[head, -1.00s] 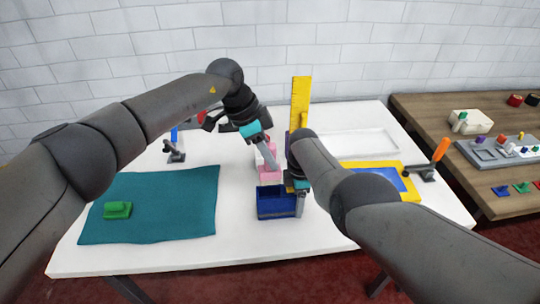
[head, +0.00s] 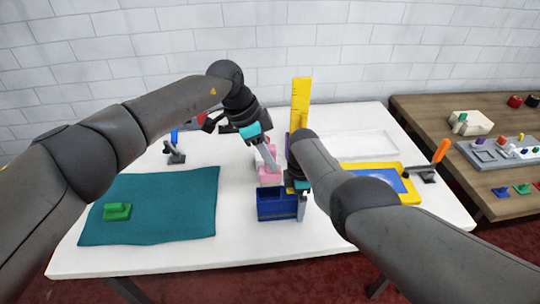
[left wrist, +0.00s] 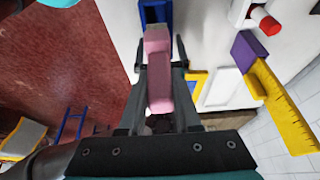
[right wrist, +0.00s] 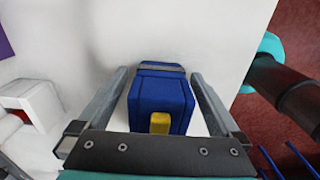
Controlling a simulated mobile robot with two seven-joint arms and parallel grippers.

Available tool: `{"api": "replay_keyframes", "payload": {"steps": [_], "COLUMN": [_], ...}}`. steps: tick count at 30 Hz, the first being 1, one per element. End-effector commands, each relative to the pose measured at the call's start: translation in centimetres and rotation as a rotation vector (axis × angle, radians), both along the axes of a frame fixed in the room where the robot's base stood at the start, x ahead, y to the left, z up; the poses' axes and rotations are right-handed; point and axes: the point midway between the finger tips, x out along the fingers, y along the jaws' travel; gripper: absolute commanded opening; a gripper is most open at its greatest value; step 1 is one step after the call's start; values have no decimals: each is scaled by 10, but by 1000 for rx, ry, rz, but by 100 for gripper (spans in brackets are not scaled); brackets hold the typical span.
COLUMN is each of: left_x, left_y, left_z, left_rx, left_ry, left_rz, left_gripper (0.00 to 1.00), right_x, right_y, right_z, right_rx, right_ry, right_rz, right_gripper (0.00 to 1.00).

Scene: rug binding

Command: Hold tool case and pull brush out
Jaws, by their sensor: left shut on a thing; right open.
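The blue tool case (head: 277,203) stands on the white table near its front middle. In the right wrist view the case (right wrist: 160,95) lies between my right fingers. My right gripper (right wrist: 158,75) is open around it, with a visible gap beside the case; whether a finger touches is unclear. My left gripper (left wrist: 161,50) is shut on a pink piece (left wrist: 158,75) with a tan end, which looks like the brush. The pink (head: 270,174) shows just behind the case in the head view. A yellow part (right wrist: 160,122) shows on the case's near end.
A yellow ruler (head: 300,103) stands upright behind the case, in a purple base (left wrist: 247,50). A teal mat (head: 160,215) with a green block (head: 117,211) lies left. A yellow-framed blue tray (head: 405,190) lies right. A white box with a red cylinder (left wrist: 268,23) is nearby.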

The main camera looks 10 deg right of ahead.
Motion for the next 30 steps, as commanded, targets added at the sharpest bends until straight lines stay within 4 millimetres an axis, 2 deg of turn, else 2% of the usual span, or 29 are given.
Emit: {"api": "replay_keyframes", "payload": {"steps": [12, 30], "left_x": [0, 0], "left_y": [0, 0], "left_z": [0, 0], "left_rx": [0, 0], "left_ry": [0, 0], "left_rz": [0, 0], "left_gripper": [0, 0], "right_x": [-1, 0], "right_y": [1, 0], "right_z": [27, 110], "right_rx": [2, 1], "right_ry": [-1, 0], "right_rz": [0, 1], "right_gripper": [100, 100]}}
